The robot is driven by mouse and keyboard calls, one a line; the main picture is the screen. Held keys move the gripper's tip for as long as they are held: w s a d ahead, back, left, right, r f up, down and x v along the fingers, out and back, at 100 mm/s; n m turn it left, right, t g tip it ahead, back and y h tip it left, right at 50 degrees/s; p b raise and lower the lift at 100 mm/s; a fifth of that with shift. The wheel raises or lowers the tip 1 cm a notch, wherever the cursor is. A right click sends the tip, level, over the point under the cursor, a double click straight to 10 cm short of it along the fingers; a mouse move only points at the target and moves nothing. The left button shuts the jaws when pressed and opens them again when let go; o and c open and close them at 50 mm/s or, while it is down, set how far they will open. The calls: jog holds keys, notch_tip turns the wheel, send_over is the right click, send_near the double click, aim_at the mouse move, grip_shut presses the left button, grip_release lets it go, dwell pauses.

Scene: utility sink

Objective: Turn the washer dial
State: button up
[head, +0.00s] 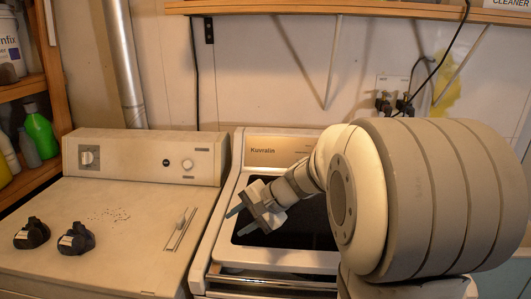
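My gripper (238,221) is above the left part of the dark glass lid of the right machine (225,250), marked "Kuvralin". Its two fingers point left and down, stand apart and hold nothing. The right machine's back panel (275,146) shows only its left part; my arm covers the rest, and no dial shows on the visible part. The left machine (60,197) has a dial (88,158) at the left of its back panel and a round knob (187,164) at the right. My gripper is apart from both. I cannot tell for sure which machine is the washer.
A shelf with bottles (40,131) stands at far left. A wooden shelf (290,8) runs above. Hoses and taps (393,102) are on the wall.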

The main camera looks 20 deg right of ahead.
jog(key=w+d+r+m+t, duration=0.2)
jog(key=w+d+m+t, duration=0.55)
jog(key=w+d, duration=0.6)
jog(key=w+d+f+m+t+h, duration=0.1)
jog(key=d+m, duration=0.3)
jog(key=d, duration=0.4)
jog(key=w+d+f+m+t+h+p, duration=0.1)
jog(key=w+d+m+t+h, duration=0.1)
jog(key=d, duration=0.6)
jog(key=w+d+f+m+t+h, duration=0.1)
jog(key=w+d+m+t+h, duration=0.1)
jog(key=d+m+h, duration=0.3)
jog(key=shift+w+d+f+m+p, duration=0.1)
jog(key=shift+w+d+m+p, duration=0.1)
jog(key=shift+d, duration=0.35)
jog(key=shift+w+d+f+m+p, duration=0.1)
jog(key=shift+w+d+f+m, duration=0.1)
jog(key=shift+d, duration=0.3)
jog(key=shift+w+d+f+m+p, duration=0.1)
jog(key=shift+w+d+m, duration=0.1)
jog(key=shift+d, duration=0.35)
jog(key=shift+w+d+r, duration=0.1)
jog(key=shift+w+d, duration=0.05)
jog(key=shift+w, duration=0.2)
jog(key=w+p, duration=0.2)
jog(key=w, duration=0.5)
jog(key=shift+d, duration=0.1)
